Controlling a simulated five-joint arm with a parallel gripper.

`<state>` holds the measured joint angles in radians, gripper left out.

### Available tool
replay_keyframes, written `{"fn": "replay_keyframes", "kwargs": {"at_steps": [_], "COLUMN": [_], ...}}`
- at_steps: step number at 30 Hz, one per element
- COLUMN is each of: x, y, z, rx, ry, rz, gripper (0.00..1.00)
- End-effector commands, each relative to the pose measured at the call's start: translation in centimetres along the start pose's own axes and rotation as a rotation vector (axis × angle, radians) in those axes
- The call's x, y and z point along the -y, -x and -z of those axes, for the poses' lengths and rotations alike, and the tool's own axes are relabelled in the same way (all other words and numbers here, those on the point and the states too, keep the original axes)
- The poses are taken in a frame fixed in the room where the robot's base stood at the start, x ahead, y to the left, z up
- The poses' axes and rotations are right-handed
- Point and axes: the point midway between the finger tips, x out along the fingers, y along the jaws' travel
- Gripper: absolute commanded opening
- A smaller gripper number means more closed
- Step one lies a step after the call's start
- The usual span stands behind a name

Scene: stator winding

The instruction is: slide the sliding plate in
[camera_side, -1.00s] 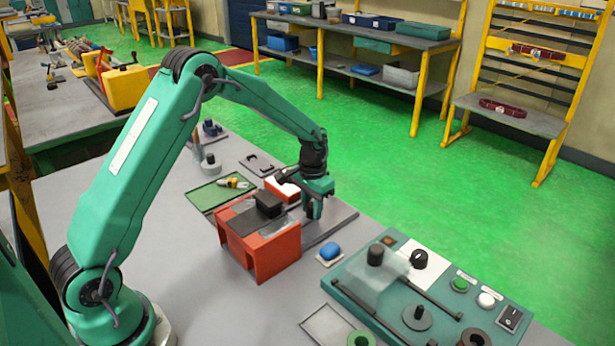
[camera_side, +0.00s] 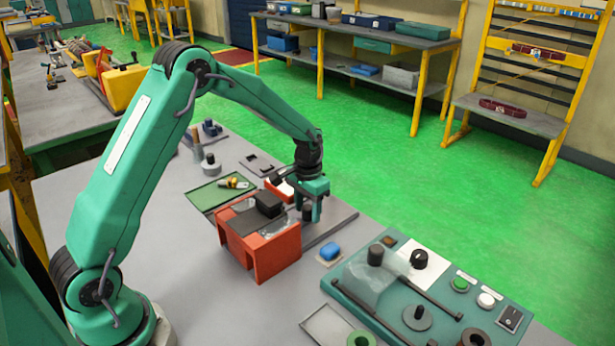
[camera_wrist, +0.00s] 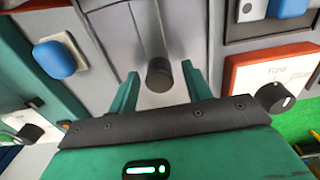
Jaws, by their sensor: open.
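A grey plate with an upright black knob (camera_wrist: 159,75) lies below my gripper in the wrist view; it looks like the sliding plate (camera_wrist: 150,25). The knob also shows in the side view (camera_side: 307,212), just right of the orange-red fixture (camera_side: 275,255) with a black block on top. My gripper (camera_side: 312,208) hangs over the knob. In the wrist view its two green fingers (camera_wrist: 160,82) stand apart, one on each side of the knob, with gaps between. How far the plate reaches into the fixture is hidden.
A red box (camera_side: 283,188) stands close behind the gripper; its labelled face and black dial (camera_wrist: 276,96) show in the wrist view. A blue button (camera_side: 330,251) sits to the right of the fixture. A green control panel (camera_side: 400,290) lies front right.

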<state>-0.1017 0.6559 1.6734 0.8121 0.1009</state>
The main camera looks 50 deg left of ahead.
Motion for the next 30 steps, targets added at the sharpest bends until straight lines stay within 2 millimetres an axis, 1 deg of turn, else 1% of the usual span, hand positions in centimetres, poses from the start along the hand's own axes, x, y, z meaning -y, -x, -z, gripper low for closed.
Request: {"fn": "replay_keyframes", "kwargs": {"at_steps": [24,30], "x": [0.0,0.0], "y": [4.6,5.5], "z": [0.1,0.0], "rx": [-0.002,-0.001], "ry": [-0.001,0.0], "rz": [0.0,0.0], "gripper": [0.49,0.49]}}
